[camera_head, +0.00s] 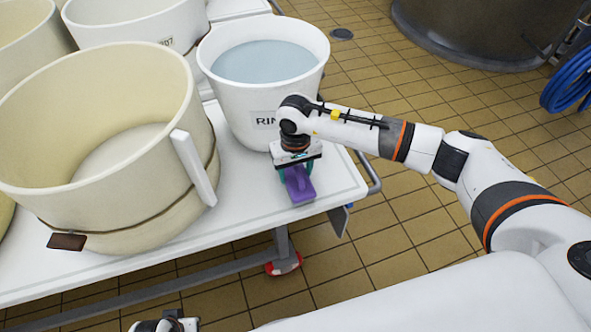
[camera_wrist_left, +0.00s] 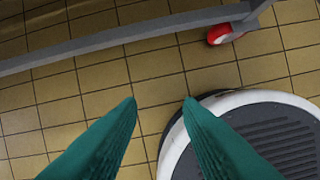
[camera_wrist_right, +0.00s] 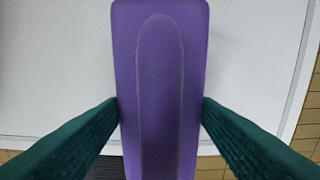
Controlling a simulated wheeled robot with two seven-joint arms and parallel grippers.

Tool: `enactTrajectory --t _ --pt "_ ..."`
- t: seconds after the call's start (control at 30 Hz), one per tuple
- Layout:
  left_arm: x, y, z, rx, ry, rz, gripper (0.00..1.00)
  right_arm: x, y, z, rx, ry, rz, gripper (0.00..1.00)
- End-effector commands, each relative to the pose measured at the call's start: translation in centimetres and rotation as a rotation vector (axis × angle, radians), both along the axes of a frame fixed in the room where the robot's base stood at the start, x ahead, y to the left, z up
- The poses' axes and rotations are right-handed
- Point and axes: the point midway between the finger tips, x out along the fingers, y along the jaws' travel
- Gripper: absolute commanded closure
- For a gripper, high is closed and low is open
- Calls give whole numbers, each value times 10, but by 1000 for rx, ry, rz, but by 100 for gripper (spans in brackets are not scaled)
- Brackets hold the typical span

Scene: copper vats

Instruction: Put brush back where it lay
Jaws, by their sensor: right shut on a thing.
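The purple brush (camera_head: 299,184) is at the front right corner of the white cart top (camera_head: 335,180), in front of the white bucket. My right gripper (camera_head: 296,172) points down over it and is shut on it. In the right wrist view the purple brush (camera_wrist_right: 160,70) stands between the two green fingers (camera_wrist_right: 160,112), which touch its sides. I cannot tell whether the brush touches the cart top. My left gripper (camera_wrist_left: 160,102) shows in the left wrist view with its green fingers apart and nothing between them, above the tiled floor.
A white bucket (camera_head: 222,100) of water with a partly hidden label stands behind the brush. A large cream tub (camera_head: 60,160) with a paddle stands to the left. The cart has a red-wheeled caster (camera_head: 284,264). A blue hose (camera_head: 568,80) hangs at the far right.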

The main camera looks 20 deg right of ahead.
Motion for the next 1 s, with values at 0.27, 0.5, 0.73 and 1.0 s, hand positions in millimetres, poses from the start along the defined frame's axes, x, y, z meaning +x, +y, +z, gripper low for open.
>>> enactTrajectory --t 0.27,0.5,0.73,1.0 --pt "0 0 0 0 0 0 68 1 0 0 1 -3 0 76" --pt "0 0 7 0 -1 1 68 1 0 0 1 -2 0 29" --pt "-2 0 6 0 1 1 68 1 0 0 1 -2 0 22" --pt "-1 3 -4 5 4 1 68 2 0 11 1 -6 1 22"
